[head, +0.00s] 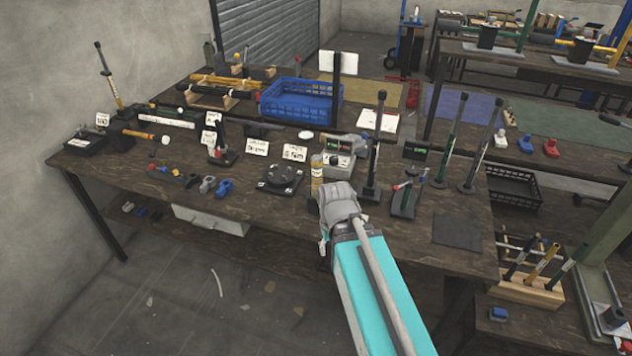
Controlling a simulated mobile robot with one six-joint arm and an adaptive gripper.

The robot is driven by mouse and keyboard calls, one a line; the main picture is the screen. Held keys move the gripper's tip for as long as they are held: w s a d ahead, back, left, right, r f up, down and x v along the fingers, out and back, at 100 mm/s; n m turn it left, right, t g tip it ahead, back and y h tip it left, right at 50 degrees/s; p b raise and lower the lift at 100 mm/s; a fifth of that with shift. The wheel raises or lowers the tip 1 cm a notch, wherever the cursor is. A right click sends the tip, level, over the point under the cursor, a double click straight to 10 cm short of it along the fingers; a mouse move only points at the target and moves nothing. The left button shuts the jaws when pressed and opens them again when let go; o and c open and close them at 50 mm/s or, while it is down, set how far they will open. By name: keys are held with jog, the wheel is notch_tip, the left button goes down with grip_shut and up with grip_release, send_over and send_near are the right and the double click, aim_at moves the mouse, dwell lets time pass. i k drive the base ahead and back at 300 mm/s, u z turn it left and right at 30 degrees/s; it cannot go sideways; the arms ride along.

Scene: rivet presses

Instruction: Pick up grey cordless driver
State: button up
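My gripper (325,243) is at the end of my teal arm, over the front middle of the near workbench (270,210). My grey wrist hides most of it, and its fingers cannot be made out. A small grey tool-like piece (207,184) lies on the bench to the left of my gripper, beside a similar blue piece (224,187). A grey rounded body (345,142) also shows behind my wrist, at a unit with a green display. Both are too small to tell which, if either, is the grey cordless driver.
Tall-handled black tools (376,150) rise to the right. A blue crate (300,102) is at the back. Bare bench top lies left of my wrist.

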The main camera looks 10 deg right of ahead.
aim_at(317, 160)
jog(key=u, duration=0.65)
jog(key=k, duration=1.2)
jog(key=z, duration=0.55)
jog(key=i, duration=0.5)
jog(key=u, duration=0.1)
